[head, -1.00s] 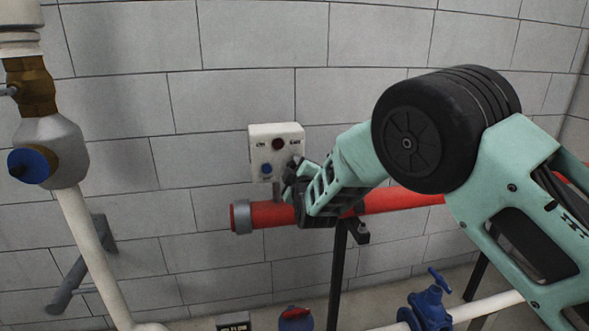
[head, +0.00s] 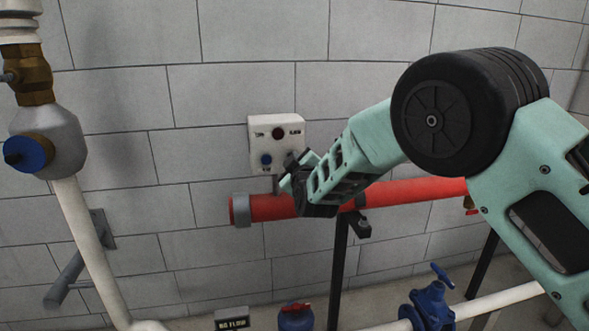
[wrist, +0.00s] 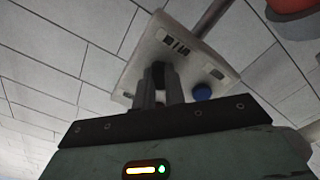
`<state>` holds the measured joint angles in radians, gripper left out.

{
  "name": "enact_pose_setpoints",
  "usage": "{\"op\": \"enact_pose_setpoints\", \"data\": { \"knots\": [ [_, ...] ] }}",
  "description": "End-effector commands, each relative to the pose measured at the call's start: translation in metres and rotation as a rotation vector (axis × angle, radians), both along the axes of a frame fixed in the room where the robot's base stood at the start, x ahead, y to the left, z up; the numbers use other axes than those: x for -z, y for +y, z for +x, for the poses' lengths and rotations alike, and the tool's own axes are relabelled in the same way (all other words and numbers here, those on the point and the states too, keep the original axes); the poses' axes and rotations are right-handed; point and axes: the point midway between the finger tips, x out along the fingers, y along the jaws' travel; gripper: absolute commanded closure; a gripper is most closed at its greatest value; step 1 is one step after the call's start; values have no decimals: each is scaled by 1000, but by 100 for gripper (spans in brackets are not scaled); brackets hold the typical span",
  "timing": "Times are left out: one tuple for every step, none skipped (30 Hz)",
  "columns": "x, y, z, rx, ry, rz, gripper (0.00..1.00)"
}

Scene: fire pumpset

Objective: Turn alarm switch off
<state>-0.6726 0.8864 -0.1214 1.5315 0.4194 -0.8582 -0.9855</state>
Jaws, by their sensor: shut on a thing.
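The white alarm box (head: 262,142) is on the block wall, with a dark red round lamp at its top and a blue button (head: 266,159) at its lower left. My gripper (head: 290,172) is at the box's lower right corner. In the wrist view the box's face (wrist: 150,50) and blue button (wrist: 202,92) show, and my gripper (wrist: 160,88) has its fingers close together on the dark alarm switch (wrist: 158,71). The fingers hide most of the switch, so its turned position cannot be told.
A red pipe (head: 410,192) runs along the wall just below the box, close under my gripper. A white pipe with a blue-capped valve (head: 28,154) stands at the left. A blue valve (head: 430,308) is low on the right. The wall above the box is clear.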

Motion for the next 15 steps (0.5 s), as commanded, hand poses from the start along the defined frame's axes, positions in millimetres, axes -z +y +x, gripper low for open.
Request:
{"op": "enact_pose_setpoints", "data": {
  "knots": [
    [6, -2, 1, 4, 11, 44, 100],
    [6, -3, 1, 5, 18, 71, 100],
    [6, -3, 1, 4, 29, 107, 100],
    [6, -3, 1, 5, 38, 135, 100],
    [6, -3, 1, 5, 46, 162, 100],
    [6, -3, 1, 4, 56, 198, 100],
    [6, -2, 0, 4, 64, 226, 100],
    [6, -2, 0, 4, 70, 254, 100],
    [6, -3, 1, 5, 82, 291, 100],
    [6, -3, 1, 4, 90, 317, 100],
    [6, -3, 1, 4, 98, 344, 100],
    [6, -2, 1, 4, 108, 380, 100],
    [6, -2, 1, 4, 115, 405, 100],
    [6, -3, 1, 5, 122, 431, 100],
    [6, -3, 1, 5, 132, 465, 100]
  ]
}}
